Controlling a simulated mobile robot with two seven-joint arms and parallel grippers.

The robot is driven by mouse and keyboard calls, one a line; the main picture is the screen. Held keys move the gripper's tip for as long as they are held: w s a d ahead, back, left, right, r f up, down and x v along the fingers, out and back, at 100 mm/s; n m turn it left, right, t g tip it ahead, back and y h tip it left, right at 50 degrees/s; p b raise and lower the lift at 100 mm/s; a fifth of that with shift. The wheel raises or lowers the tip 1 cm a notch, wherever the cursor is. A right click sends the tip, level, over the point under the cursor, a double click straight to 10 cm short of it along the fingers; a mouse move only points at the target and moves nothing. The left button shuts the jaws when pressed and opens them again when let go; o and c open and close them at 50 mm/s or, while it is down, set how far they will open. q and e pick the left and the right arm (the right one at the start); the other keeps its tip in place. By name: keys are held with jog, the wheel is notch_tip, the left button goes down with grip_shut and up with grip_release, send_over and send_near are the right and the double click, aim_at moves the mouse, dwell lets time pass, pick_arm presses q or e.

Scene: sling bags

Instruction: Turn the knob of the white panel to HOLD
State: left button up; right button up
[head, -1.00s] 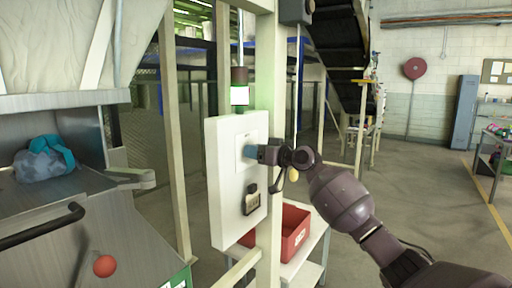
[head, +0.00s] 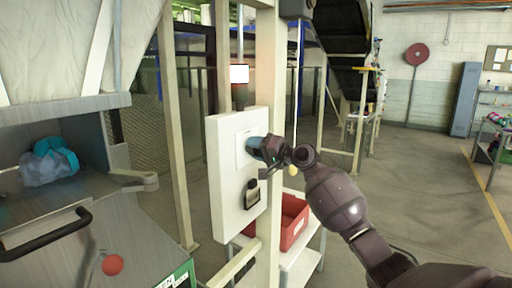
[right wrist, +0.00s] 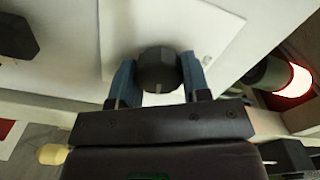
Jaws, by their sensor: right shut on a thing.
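The white panel (head: 231,185) is mounted upright on a cream post. Its dark, faceted knob (right wrist: 157,68) sits on a pale plate (right wrist: 205,30) in the right wrist view. My right gripper (head: 258,148) is at this plate in the head view and hides the knob there. In the right wrist view my right gripper (right wrist: 156,78) has its blue fingers on both sides of the knob, shut on it. The fingers look turned in the head view. No readable HOLD mark shows, so the knob's setting cannot be told. My left gripper is not in view.
A signal lamp (head: 240,75) above the panel glows white with a reddish edge; it glows red-white in the right wrist view (right wrist: 292,80). A black fitting (head: 252,194) is low on the panel. A red bin (head: 294,222) stands behind on a white shelf.

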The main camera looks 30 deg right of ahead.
jog(key=shift+m, duration=1.3)
jog(key=o, duration=0.9)
jog(key=shift+o, duration=0.2)
jog(key=shift+s, duration=0.1)
jog(key=b+v, duration=0.2)
jog(key=v, duration=0.8)
jog(key=shift+s+d, duration=0.15)
jog(key=shift+s, duration=0.15)
